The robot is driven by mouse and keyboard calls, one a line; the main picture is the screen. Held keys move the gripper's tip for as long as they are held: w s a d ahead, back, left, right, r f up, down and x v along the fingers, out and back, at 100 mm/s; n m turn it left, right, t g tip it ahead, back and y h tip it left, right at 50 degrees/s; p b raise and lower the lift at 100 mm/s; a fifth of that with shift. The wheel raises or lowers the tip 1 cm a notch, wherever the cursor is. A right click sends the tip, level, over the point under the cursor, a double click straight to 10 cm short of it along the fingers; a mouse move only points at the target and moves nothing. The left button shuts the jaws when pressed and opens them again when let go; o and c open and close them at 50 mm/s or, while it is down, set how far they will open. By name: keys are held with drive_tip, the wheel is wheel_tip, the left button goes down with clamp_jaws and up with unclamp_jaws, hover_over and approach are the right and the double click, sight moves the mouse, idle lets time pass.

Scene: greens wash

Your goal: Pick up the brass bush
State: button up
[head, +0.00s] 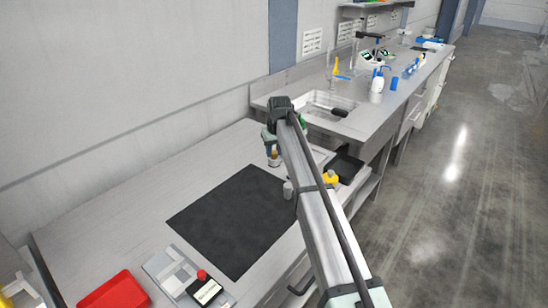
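My gripper (272,150) points down over the far part of the metal bench, beyond the black mat. It is small and partly hidden by my own arm. A small brownish, brass-coloured piece (274,158), which may be the brass bush, shows right at the fingertips. I cannot tell whether the fingers are around it, touching it or just above it. Its lower end looks close to the bench top, but contact is unclear.
A black mat (228,220) covers the bench middle. A grey cylinder (288,190) stands at its right edge. A yellow object (330,178) and black tray (346,167) lie right of my arm. A red tray (115,291) and red-buttoned box (205,287) sit in front.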

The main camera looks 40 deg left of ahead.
clamp_jaws()
